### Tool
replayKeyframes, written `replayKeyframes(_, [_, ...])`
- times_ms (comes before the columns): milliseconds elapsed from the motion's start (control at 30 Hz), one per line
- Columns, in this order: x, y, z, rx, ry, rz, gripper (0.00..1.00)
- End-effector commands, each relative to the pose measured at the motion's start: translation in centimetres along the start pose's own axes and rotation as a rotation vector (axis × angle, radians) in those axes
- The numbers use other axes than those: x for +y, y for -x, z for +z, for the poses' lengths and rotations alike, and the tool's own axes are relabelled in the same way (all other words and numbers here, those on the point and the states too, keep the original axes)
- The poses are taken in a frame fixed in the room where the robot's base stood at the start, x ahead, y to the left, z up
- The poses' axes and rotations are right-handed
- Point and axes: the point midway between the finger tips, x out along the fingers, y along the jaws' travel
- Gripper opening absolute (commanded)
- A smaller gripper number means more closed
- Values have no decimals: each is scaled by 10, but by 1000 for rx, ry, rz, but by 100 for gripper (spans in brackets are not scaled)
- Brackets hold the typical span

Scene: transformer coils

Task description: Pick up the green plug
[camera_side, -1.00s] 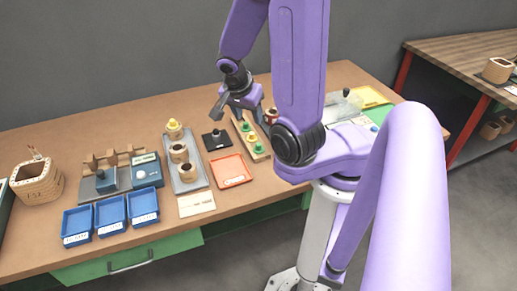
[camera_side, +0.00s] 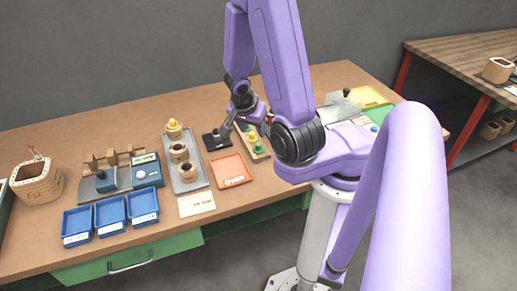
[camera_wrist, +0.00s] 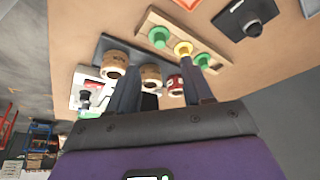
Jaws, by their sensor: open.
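A wooden strip holds a row of plugs: a green plug (camera_wrist: 160,37) at one end, a yellow plug (camera_wrist: 183,48) in the middle and another green plug (camera_wrist: 203,59) at the other end. In the side view, the near green plug (camera_side: 258,148) and the yellow plug (camera_side: 252,137) show; the far end of the strip is partly behind my gripper. My gripper (camera_side: 243,126) is open and empty above the strip. In the wrist view its fingers (camera_wrist: 160,72) point toward the row, with the right finger close to the right green plug.
A black block with a knob (camera_side: 214,138) stands left of the strip, and a red tray (camera_side: 241,179) lies in front. A grey plate with wooden coils (camera_side: 179,152), blue trays (camera_side: 110,211) and a wooden pot (camera_side: 37,180) are further left. Coils (camera_wrist: 115,62) stand beside the strip.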

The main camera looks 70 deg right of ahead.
Motion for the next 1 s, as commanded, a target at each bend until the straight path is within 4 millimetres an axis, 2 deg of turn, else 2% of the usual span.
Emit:
replayKeyframes(700, [0, -44, 0, 1, 1, 3, 50])
replayKeyframes(1000, [0, -52, 0, 1, -1, 0, 50])
